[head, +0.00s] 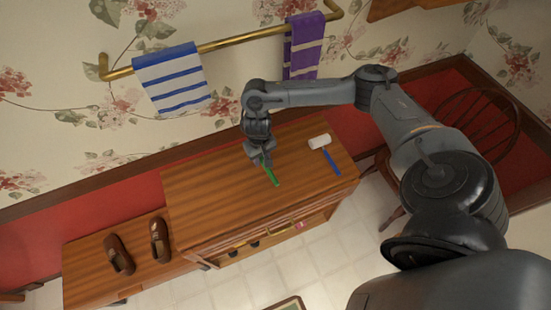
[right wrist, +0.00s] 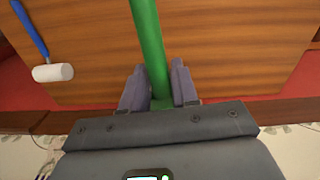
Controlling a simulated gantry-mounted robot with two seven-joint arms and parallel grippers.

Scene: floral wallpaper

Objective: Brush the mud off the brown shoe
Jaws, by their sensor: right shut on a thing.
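Two brown shoes stand on a low wooden bench at the lower left of the head view, one on the left (head: 118,256) and one to its right (head: 160,240). Mud on them is too small to make out. My right gripper (head: 262,156) is over the higher wooden cabinet top, shut on a green handle (head: 271,177). In the right wrist view the green handle (right wrist: 149,45) runs between the two fingers (right wrist: 160,88). Whether it carries bristles is hidden. My left gripper is not in view.
A blue-handled tool with a white head (head: 320,142) lies on the cabinet top (head: 215,195), right of the green handle. The low bench (head: 90,285) adjoins the cabinet's left side. Striped towels (head: 172,80) hang on a brass rail behind. The cabinet top's left half is clear.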

